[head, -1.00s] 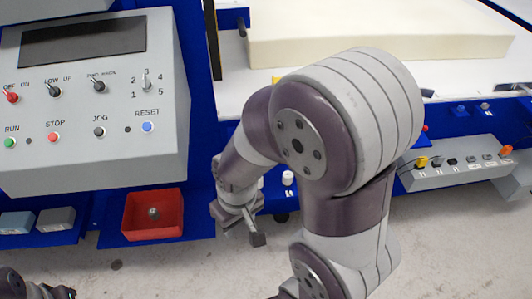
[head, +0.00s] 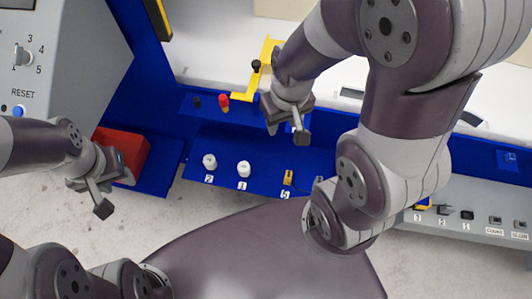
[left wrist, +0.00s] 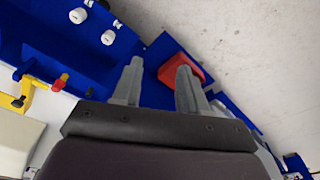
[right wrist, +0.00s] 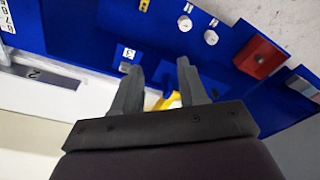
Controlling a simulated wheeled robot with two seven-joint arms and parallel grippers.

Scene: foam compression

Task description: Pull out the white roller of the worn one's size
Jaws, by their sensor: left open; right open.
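Two white rollers stand on the blue shelf (head: 262,190) in the head view: one (head: 209,161) behind label 2, the other (head: 243,169) behind label 1. They also show in the left wrist view (left wrist: 78,15) (left wrist: 108,37) and the right wrist view (right wrist: 185,23) (right wrist: 211,37). A red tray (head: 128,143) is left of them; a small dark piece (right wrist: 259,59) lies in it in the right wrist view, its size unclear. My left gripper (head: 104,190) is open and empty, near the tray's front. My right gripper (head: 300,128) is open and empty, above and right of the rollers.
A yellow bracket (head: 266,62) and a red knob (head: 223,101) stand behind the shelf. A yellow piece (head: 288,177) sits right of the rollers. The grey control box (head: 75,60) is at the left. A grey switch strip (head: 470,232) is at the right.

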